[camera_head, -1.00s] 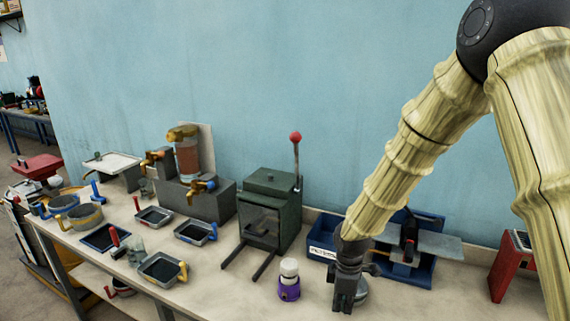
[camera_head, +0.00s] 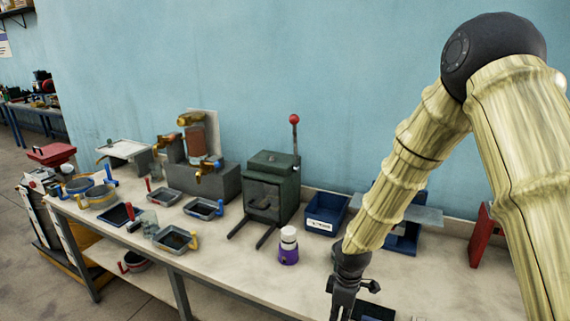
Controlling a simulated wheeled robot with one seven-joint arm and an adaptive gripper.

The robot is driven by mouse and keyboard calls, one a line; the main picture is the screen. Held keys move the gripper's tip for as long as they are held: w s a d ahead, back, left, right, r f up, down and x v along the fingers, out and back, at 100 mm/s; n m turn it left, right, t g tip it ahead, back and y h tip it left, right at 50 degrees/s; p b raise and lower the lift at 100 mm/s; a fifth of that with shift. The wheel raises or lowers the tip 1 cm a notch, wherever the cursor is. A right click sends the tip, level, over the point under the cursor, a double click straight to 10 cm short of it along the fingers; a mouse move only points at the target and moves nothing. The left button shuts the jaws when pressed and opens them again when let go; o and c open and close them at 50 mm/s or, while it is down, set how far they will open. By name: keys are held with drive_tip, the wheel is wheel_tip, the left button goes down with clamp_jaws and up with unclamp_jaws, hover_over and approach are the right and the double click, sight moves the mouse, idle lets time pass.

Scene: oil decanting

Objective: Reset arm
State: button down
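My gripper (camera_head: 341,305) hangs down at the lower middle of the head view, at the end of my yellow arm. It is near the front of the workbench (camera_head: 235,262), to the right of a purple jar with a white lid (camera_head: 288,245) and apart from it. Its fingers are dark and small, and the lower edge of the frame cuts them off. I cannot tell whether they are open or shut, and I see nothing held.
A green press with a red-knobbed lever (camera_head: 271,186) stands behind the jar. Blue bins (camera_head: 325,214) and a red object (camera_head: 484,236) are at the right. Several trays (camera_head: 175,238) and a dispenser with taps (camera_head: 199,150) are on the left. The bench front around the jar is clear.

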drive_tip(key=s+d+f+m+y+b, duration=0.15)
drive_tip(key=s+f+m+b, duration=0.5)
drive_tip(key=s+f, duration=1.4)
drive_tip(key=s+d+f+m+h, duration=0.1)
drive_tip(key=s+d+f+m, duration=0.2)
drive_tip(key=s, duration=0.3)
drive_tip(key=s+d+f+m+h, duration=0.1)
drive_tip(key=s+d+f+m, duration=0.2)
drive_tip(key=s, duration=0.4)
drive_tip(key=shift+s+f+m+p, duration=0.15)
drive_tip(key=shift+s+m+p, duration=0.15)
drive_tip(key=shift+m, duration=0.55)
drive_tip(key=shift+d, duration=0.1)
